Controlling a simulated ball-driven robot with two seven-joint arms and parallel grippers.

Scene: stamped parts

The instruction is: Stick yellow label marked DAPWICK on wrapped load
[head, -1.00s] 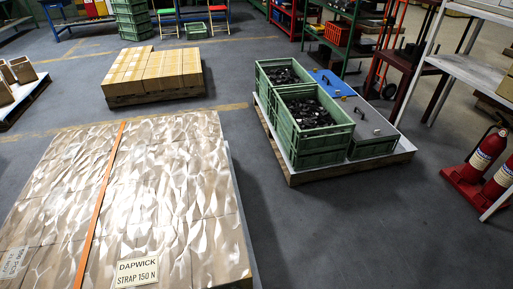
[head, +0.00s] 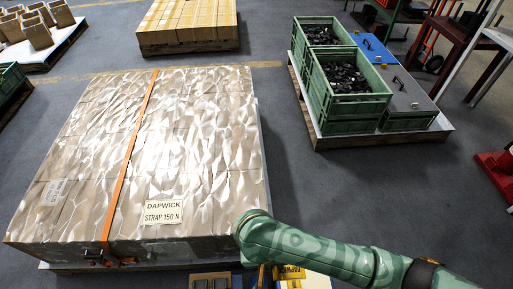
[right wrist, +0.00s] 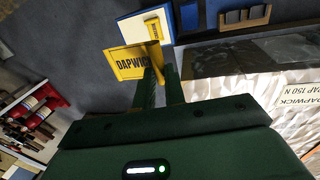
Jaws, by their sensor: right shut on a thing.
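The wrapped load (head: 200,115), brown boxes under shiny film, stands at left in the head view. Its film also shows at the right of the right wrist view (right wrist: 232,128). A cream sign reading DAPWICK STRAP 150 N (head: 163,212) is on its top near the front edge. My right gripper (right wrist: 160,72) is shut on the yellow label marked DAPWICK (right wrist: 130,63), held apart from the film. In the head view the label (head: 291,272) is partly cut off beyond the load's front right corner. My left gripper is not in view.
An orange strap (head: 133,150) crosses the load, with a dark buckle at the front edge. A blue-edged white board (right wrist: 125,30) with a small yellow piece lies below the label. Green crates (head: 345,95) stand on a pallet at right. Grey floor between is clear.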

